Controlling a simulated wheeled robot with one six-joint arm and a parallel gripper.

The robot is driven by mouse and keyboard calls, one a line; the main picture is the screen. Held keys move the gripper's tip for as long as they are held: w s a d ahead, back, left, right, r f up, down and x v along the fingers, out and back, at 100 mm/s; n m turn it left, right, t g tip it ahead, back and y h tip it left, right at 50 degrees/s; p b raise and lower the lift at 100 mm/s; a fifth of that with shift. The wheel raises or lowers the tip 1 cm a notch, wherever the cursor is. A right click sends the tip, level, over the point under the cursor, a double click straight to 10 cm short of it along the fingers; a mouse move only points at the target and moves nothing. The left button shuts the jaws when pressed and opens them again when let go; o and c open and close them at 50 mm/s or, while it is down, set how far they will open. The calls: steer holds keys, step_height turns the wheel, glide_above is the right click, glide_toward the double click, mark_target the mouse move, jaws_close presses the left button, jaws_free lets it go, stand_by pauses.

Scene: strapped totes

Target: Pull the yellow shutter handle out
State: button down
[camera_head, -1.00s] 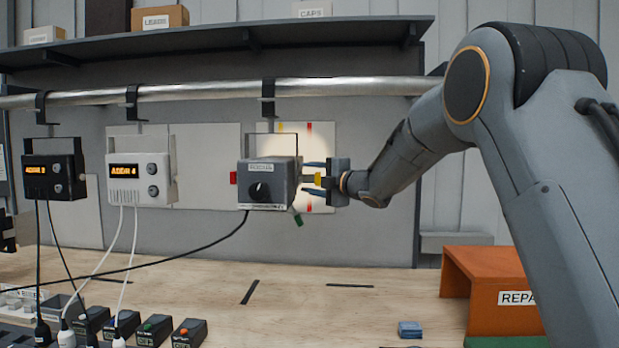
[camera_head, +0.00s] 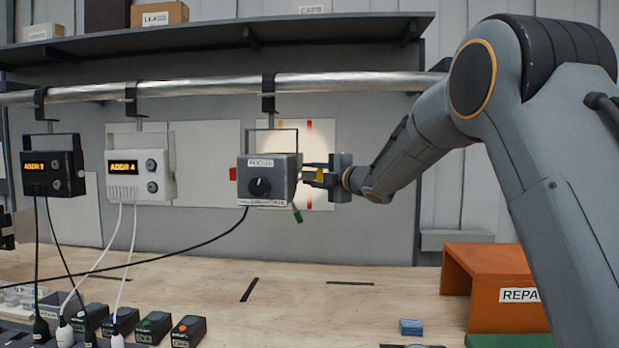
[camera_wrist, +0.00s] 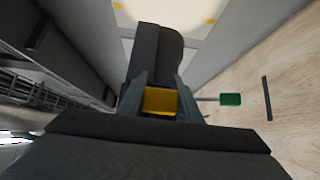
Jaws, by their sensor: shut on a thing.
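The yellow shutter handle (camera_head: 320,176) sticks out from the right side of a grey box (camera_head: 268,182) with a black knob, hung from the rail. My gripper (camera_head: 315,176) reaches in from the right and is shut on the handle. In the wrist view the yellow handle (camera_wrist: 160,101) sits between the two fingers of my gripper (camera_wrist: 160,97), with the dark side of the box beyond. The handle's inner end and how far it stands out of the box cannot be made out.
A green tab (camera_head: 297,214) hangs below the box's right side and also shows in the wrist view (camera_wrist: 230,99). White (camera_head: 140,175) and black (camera_head: 54,174) units hang to the left. An orange stand (camera_head: 490,290) and blue block (camera_head: 411,327) are on the bench, whose middle is mostly clear.

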steer(key=c, duration=1.7)
jaws_free()
steer(key=shift+d+f, duration=0.1)
steer(key=shift+d, duration=0.05)
steer(key=o, duration=0.4)
steer(key=shift+d, duration=0.2)
steer(key=shift+c, duration=0.2)
steer(key=shift+o, duration=0.3)
steer(key=shift+a, duration=0.1)
steer(key=b+v, duration=0.2)
steer(key=v, duration=0.5)
steer(key=shift+s+d, duration=0.25)
steer(key=shift+s, duration=0.05)
